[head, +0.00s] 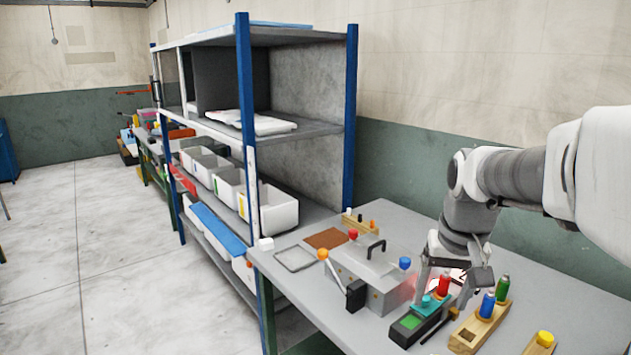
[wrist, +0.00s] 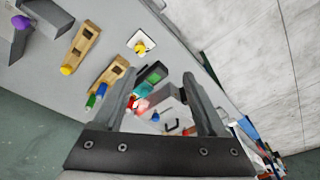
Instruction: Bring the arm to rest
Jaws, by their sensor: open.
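My arm reaches in from the right in the head view, bent down over the grey table (head: 590,290). My gripper (head: 441,298) points down above the front part of the table. Its two fingers stand apart, one on each side of a red-topped piece (head: 443,284) in the picture; I cannot tell whether they touch it. In the wrist view the gripper (wrist: 160,78) is open, with no object clearly held between the fingertips.
A black block with a green panel (head: 410,322) and wooden holders with blue and green bottles (head: 487,305) stand close by. A grey press box (head: 370,270) with coloured knobs is left of the gripper. A blue-posted shelf (head: 349,110) stands behind; floor (head: 90,240) is open at left.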

